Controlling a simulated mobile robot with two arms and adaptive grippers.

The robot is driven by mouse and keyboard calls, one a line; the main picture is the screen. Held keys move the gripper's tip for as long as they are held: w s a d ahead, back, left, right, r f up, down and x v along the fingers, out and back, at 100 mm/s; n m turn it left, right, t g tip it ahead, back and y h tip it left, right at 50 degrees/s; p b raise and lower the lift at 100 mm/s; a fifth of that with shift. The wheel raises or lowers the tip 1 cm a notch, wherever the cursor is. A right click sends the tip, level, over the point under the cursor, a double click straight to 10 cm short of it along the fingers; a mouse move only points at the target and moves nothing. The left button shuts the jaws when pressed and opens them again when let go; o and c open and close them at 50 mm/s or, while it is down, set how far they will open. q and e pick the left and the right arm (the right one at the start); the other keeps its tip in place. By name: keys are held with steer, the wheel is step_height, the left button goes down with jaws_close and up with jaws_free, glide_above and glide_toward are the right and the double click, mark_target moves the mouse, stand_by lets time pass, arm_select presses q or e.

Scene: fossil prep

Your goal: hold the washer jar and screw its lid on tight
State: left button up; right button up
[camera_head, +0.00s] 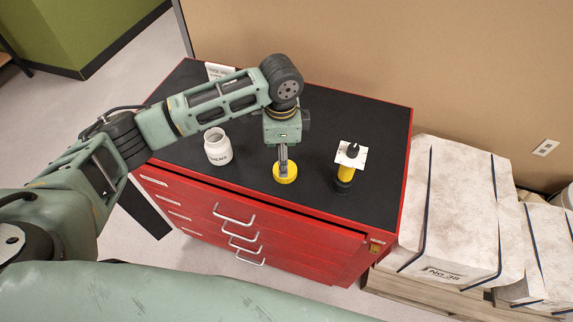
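The white washer jar (217,147) stands upright and open on the black top of the red cabinet, its label facing me. The round yellow lid (286,179) is to its right, on or just above the cabinet top. My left gripper (283,168) points down at the lid, its fingertips overlapping it. I see the fingers nearly edge-on, so I cannot tell whether they are closed on it. My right gripper is not in view.
A small white card (219,71) is at the back edge. Wrapped white blocks (455,205) sit right of the cabinet (285,240). The cabinet top's back right is clear.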

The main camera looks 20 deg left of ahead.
mark_target(292, 168)
arm_select(q)
steer(key=shift+s+d+f+p, duration=0.15)
steer(key=shift+s+f+p, duration=0.05)
steer(key=shift+f, duration=0.3)
steer(key=shift+s+d+f+p, duration=0.15)
steer(key=shift+f+p, duration=0.05)
steer(key=shift+f, duration=0.25)
step_height(292, 168, down, 3)
steer(key=shift+w+d+r, duration=0.1)
steer(key=shift+d+r, duration=0.05)
steer(key=shift+r, duration=0.05)
steer(key=shift+w+f, duration=0.1)
steer(key=shift+f, duration=0.3)
steer(key=c, duration=0.6)
steer(key=shift+c, duration=0.8)
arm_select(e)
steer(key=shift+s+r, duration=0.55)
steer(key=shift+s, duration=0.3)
